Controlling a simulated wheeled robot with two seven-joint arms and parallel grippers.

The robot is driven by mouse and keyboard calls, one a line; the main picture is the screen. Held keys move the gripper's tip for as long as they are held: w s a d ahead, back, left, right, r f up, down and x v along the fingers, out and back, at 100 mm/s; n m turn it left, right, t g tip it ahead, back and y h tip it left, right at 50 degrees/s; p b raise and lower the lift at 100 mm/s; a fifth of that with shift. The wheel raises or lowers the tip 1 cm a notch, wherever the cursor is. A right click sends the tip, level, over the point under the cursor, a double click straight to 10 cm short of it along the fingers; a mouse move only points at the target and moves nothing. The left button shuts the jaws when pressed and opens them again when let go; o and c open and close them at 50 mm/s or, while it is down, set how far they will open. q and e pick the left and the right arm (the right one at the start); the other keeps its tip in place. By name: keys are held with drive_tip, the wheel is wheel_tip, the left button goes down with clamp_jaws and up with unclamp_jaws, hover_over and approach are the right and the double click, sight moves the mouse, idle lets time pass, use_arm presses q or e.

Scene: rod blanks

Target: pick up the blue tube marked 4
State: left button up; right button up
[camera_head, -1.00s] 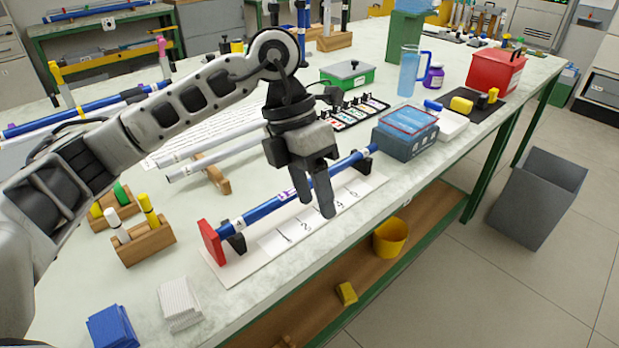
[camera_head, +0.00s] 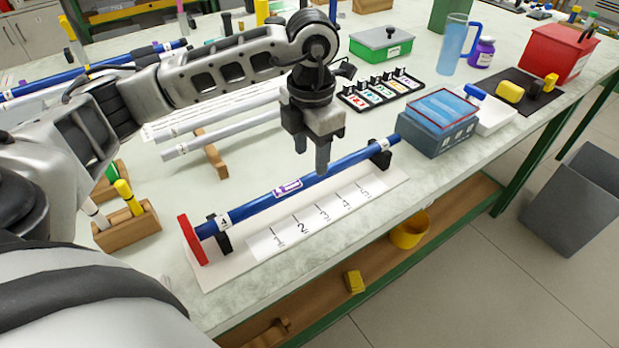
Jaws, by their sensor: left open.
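The blue tube (camera_head: 258,204) carries a white label marked 4 near its left end and a purple-and-white tag near its middle. It lies on two black supports on a white board (camera_head: 222,277), its left end by a red end plate (camera_head: 192,239). Number marks run along the board in front of it. My left gripper (camera_head: 321,160) is open and points down at the tube, right of the purple tag. My right gripper is not in view.
A blue-grey box (camera_head: 438,138) stands close to the tube's right end. White tubes (camera_head: 222,136) lie on a wooden rest behind it. A wooden block with markers (camera_head: 127,229) stands at the left. The table's front edge runs close to the board.

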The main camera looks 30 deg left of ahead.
sight(310, 176)
use_arm(q)
drive_tip(key=shift+a+f+p, duration=0.2)
drive_tip(key=shift+f+p, duration=0.2)
drive_tip(key=shift+f, duration=2.55)
clamp_jaws()
